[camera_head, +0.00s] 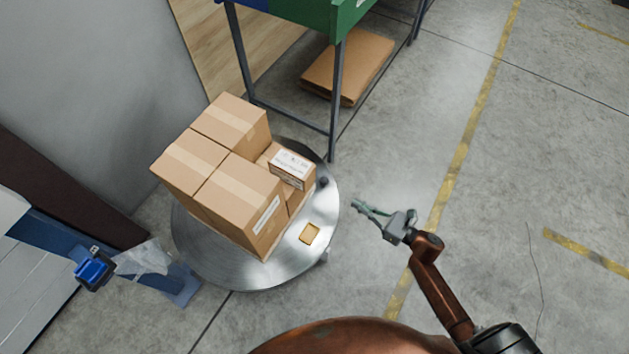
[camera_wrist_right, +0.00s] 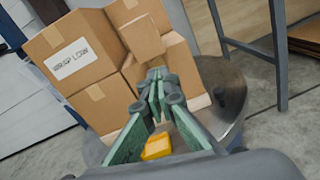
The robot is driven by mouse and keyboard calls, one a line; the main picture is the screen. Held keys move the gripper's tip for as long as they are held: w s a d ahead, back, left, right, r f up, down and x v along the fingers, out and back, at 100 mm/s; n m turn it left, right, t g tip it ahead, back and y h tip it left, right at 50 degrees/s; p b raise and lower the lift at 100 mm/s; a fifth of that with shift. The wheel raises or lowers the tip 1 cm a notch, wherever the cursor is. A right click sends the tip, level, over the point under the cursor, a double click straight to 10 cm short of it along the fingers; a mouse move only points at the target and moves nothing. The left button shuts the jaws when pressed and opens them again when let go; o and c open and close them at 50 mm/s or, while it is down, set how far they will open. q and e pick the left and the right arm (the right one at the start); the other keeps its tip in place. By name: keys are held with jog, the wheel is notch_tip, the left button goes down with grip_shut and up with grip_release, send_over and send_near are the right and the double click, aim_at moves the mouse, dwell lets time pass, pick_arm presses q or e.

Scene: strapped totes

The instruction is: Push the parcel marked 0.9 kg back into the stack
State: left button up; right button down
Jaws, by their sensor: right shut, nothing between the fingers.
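A stack of brown cartons (camera_head: 240,190) stands on a round metal turntable (camera_head: 205,262). A smaller parcel (camera_head: 292,167) with a white label on top sits at the stack's right side and juts out from it. Its print is too small to read. In the right wrist view this parcel (camera_wrist_right: 143,38) appears high in the stack, ahead of the fingers. My right gripper (camera_head: 359,205) is shut and empty, right of the turntable and apart from the parcel. It also shows in the right wrist view (camera_wrist_right: 157,77), pointing toward the stack. My left gripper is out of view.
A small yellow item (camera_head: 309,233) lies on the turntable near its front right edge. A metal-legged table (camera_head: 337,100) stands behind, with flat cardboard (camera_head: 348,68) beneath. A blue device with clear film (camera_head: 95,268) is at left. The floor at right is open.

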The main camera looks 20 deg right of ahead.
aim_at(311, 180)
jog(key=w+a+n+b, duration=0.1)
jog(key=w+a, duration=0.2)
jog(key=w+a+n+b, duration=0.1)
jog(key=w+a, duration=0.2)
jog(key=w, duration=0.1)
jog(key=w+a+r+y+b, duration=0.1)
jog(key=w+a+b, duration=0.1)
jog(key=w+a, duration=0.1)
jog(key=shift+w+a+r+n, duration=0.1)
jog(key=shift+w+a+n, duration=0.25)
jog(key=shift+n, duration=0.05)
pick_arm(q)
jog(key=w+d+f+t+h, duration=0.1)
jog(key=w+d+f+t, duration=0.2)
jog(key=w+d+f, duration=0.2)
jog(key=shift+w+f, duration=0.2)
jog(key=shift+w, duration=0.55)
pick_arm(e)
jog(key=shift+w+a+r, duration=0.1)
jog(key=shift+w+a, duration=0.1)
jog(key=shift+w, duration=0.1)
